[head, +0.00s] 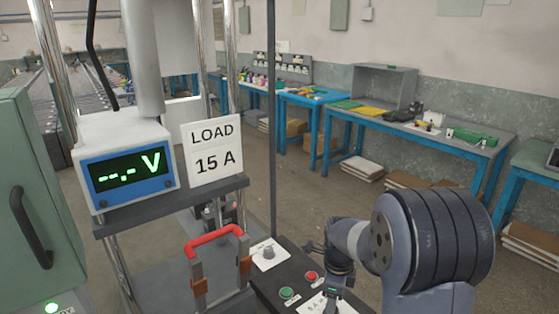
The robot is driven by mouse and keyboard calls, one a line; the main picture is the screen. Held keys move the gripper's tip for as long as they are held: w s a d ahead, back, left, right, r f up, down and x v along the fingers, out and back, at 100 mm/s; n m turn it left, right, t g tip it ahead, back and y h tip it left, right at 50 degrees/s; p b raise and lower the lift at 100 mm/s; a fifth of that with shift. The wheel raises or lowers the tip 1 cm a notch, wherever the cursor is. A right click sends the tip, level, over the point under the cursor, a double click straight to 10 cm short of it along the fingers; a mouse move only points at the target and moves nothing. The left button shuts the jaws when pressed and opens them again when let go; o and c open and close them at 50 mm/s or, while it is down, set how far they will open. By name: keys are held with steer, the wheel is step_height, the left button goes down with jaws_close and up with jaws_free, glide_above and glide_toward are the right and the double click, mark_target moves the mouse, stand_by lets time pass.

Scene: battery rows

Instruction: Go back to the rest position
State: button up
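My arm comes in from the lower right, with its large grey ribbed joint nearest the camera. Its far end, with my gripper (333,285), is small and dark above the black control panel (269,286). The fingers are too small and overlapped to tell whether they are open or shut, and I see nothing clearly held. The panel carries a red button (311,276), a green button (287,293) and a grey knob on a white plate (268,252). A red-handled switch (215,240) stands left of the panel, its handle raised.
A voltmeter (128,170) reading "--.- V" and a "LOAD 15 A" sign (213,150) stand on a shelf at left. A green cabinet (30,190) is at the far left. Blue workbenches (415,128) line the back wall. Open floor lies between them and the panel.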

step_height(320, 180, down, 5)
steer(key=shift+n, duration=0.3)
steer(key=shift+r, duration=0.1)
